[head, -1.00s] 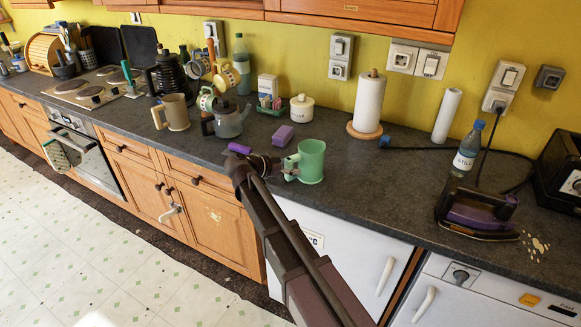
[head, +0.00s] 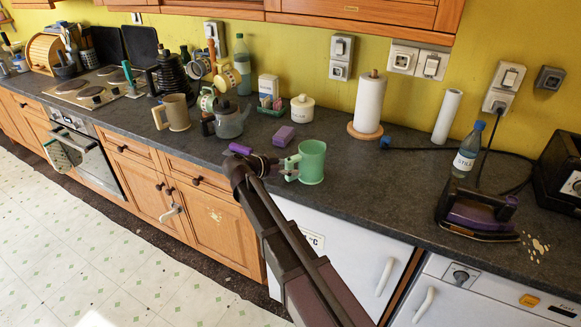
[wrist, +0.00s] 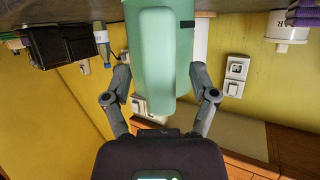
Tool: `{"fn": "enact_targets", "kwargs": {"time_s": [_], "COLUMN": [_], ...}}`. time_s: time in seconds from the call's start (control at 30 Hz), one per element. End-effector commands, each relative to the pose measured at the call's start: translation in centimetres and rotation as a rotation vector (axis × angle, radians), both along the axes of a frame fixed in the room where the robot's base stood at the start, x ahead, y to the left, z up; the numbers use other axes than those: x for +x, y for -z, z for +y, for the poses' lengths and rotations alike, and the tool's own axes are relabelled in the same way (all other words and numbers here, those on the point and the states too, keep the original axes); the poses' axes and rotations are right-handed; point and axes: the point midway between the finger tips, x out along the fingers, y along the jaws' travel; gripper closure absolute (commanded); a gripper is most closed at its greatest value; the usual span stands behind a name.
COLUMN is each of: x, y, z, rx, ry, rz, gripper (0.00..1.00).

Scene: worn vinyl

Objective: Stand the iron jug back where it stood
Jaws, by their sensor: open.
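A pale green jug (head: 312,162) stands upright on the dark worktop, right of the end of my arm. In the wrist view the jug (wrist: 180,55) fills the space in front of my palm, with its lighter handle (wrist: 154,65) toward the camera. My gripper (head: 289,168) is at the jug's left side in the head view. In the wrist view my gripper (wrist: 161,72) is open, with one finger on each side of the jug. I cannot tell whether the fingers touch it. A purple and black iron (head: 480,213) rests farther right.
A purple sponge (head: 284,136), a lidded white pot (head: 302,108) and a grey teapot (head: 231,122) stand behind and left. A paper roll (head: 369,103) and a water bottle (head: 467,150) are behind and right.

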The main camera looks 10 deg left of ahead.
Motion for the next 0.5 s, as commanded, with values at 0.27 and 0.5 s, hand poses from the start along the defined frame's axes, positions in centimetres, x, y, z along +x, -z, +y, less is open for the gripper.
{"fn": "enact_targets", "kwargs": {"time_s": [0.27, 0.5], "x": [-0.51, -0.9], "y": [-0.35, -0.61], "z": [0.61, 1.08], "rx": [0.0, 0.0], "ry": [0.0, -0.001], "rz": [0.0, 0.0], "gripper": [0.25, 0.25]}}
